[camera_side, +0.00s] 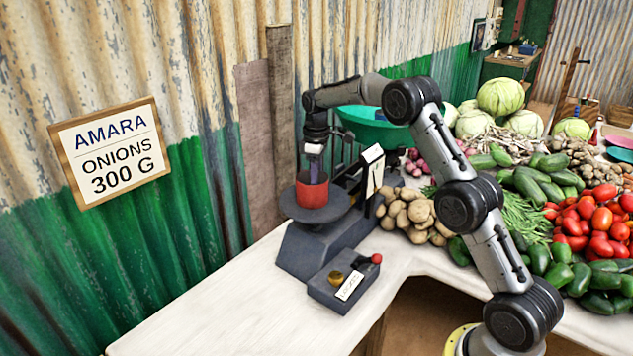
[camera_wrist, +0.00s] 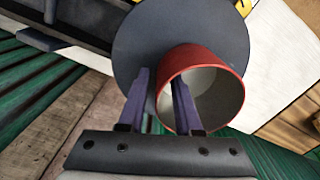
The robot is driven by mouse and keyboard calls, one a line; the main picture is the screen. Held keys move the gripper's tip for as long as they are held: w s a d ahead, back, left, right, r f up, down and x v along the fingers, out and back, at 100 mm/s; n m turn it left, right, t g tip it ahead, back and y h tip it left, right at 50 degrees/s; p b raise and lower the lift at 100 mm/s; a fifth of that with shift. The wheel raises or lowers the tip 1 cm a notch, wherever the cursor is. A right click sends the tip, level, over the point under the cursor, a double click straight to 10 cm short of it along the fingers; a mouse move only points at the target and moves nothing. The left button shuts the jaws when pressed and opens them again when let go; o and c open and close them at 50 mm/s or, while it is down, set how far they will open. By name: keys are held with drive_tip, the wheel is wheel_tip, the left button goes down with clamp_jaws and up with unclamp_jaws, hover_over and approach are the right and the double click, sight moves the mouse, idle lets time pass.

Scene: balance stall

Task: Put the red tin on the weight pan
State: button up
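The red tin (camera_side: 312,193) stands upright on the dark round weight pan (camera_side: 338,204) of the scale. In the wrist view the open, empty-looking tin (camera_wrist: 237,75) shows above the pan (camera_wrist: 140,35). My gripper (camera_side: 313,172) points down at the tin. In the wrist view my gripper (camera_wrist: 160,80) has its two purple fingers apart, one outside the tin's near wall and one overlapping its inside, with the wall between them. A gap shows between the fingers and the wall. The tin's base is hidden in the wrist view.
A green bowl (camera_side: 372,127) stands on the scale's far side. Potatoes (camera_side: 415,215) and other vegetables lie to the right. The front-left counter (camera_side: 235,310) is clear.

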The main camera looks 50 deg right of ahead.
wheel_tip(320, 180, up, 11)
drive_tip(key=shift+r, duration=0.15)
drive_tip(key=s+a+r+m+t, duration=0.1)
drive_tip(key=s+a+r+t, duration=0.1)
drive_tip(key=s+a+r, duration=0.55)
drive_tip(key=s+a+r+m+t, duration=0.1)
drive_tip(key=s+a+r, duration=0.3)
drive_tip(key=s, duration=0.7)
drive_tip(key=s+a+f+m+t, duration=0.1)
drive_tip(key=s+a+f, duration=0.2)
drive_tip(key=s, duration=0.6)
drive_tip(key=s+a+f+m+t, duration=0.1)
drive_tip(key=s+a+f, duration=0.2)
drive_tip(key=s+f, duration=0.4)
drive_tip(key=shift+s+f+m+t, duration=0.3)
drive_tip(key=shift+s, duration=0.95)
